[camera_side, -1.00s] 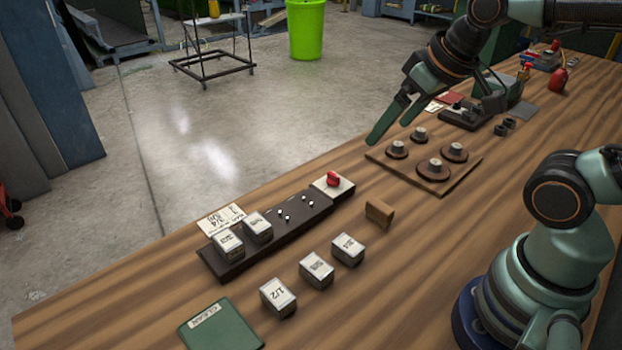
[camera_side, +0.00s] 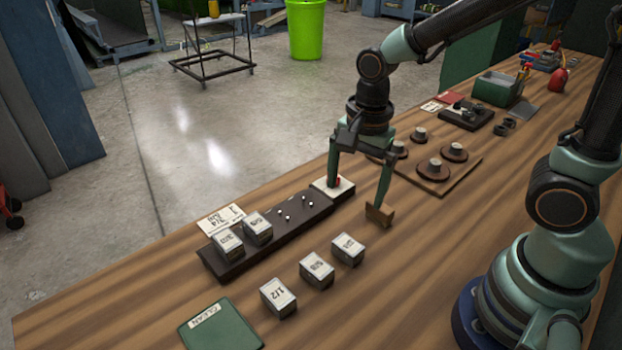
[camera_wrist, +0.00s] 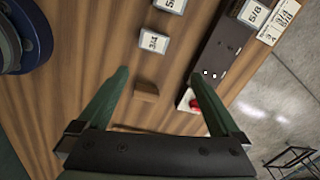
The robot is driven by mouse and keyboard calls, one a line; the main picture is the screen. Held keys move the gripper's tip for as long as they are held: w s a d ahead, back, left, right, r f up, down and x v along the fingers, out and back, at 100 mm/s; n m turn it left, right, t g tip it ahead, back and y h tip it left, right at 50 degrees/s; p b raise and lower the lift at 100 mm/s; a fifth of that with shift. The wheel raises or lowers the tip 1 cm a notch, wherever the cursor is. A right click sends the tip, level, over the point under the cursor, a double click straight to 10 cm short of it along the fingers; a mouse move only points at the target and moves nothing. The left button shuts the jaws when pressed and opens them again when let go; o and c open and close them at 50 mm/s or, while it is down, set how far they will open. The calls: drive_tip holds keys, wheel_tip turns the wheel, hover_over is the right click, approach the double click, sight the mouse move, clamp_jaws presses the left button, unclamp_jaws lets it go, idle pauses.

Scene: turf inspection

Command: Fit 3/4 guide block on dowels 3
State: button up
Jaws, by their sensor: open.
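The 3/4 guide block (camera_side: 348,249), a pale block with a dark base, stands on the bench; in the wrist view (camera_wrist: 154,42) it lies beyond my fingertips. The dark rail (camera_side: 322,206) carries two labelled blocks (camera_side: 257,228) at its left part. Several small bright dowels (camera_side: 288,216) stand bare on the rail to their right. A red knob on a white plate (camera_side: 346,188) is at the rail's right end, partly hidden by a finger. My gripper (camera_side: 355,197) is open and empty, pointing down above the rail's right end and a small wooden block (camera_side: 384,214).
The 1/2 block (camera_side: 278,297) and a 5/8 block (camera_side: 317,270) stand left of the 3/4 block. A green pad (camera_side: 220,327) lies front left, a printed card (camera_side: 221,219) behind the rail. A board with round knobs (camera_side: 432,183) is to the right.

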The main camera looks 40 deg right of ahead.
wheel_tip(320, 180, down, 2)
drive_tip(key=m, duration=0.2)
hover_over(349, 244)
drive_tip(key=shift+g, duration=0.4)
drive_tip(key=f, duration=0.7)
drive_tip(key=shift+w, duration=0.25)
drive_tip(key=shift+s+f, duration=0.15)
drive_tip(key=shift+f, duration=1.15)
drive_tip(key=shift+s+f, duration=0.1)
drive_tip(key=shift+f, duration=1.15)
drive_tip(key=c, duration=1.5)
